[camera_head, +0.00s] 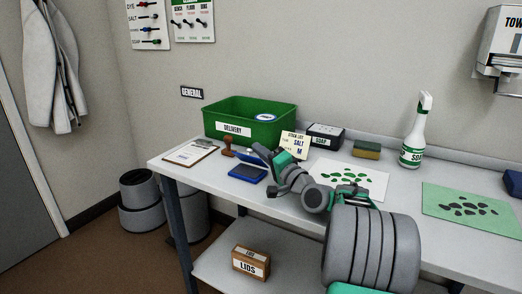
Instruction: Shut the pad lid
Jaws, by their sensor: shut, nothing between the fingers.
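The blue stamp pad (247,174) lies on the bench in front of the green delivery crate. A dark, slanted piece rises at its back right, against my gripper; I cannot tell whether it is the raised lid or part of my fingers. My gripper (264,156) comes in from the right, just above and behind the pad. Its fingers are shut with nothing held. My wrist and arm hide the bench to the right of the pad.
A clipboard (191,152) and a brown stamp (228,147) sit left of the pad. The green crate (273,107) and a propped card (296,145) stand behind. A white sheet (367,181), a sponge (367,150) and a spray bottle (413,142) are to the right.

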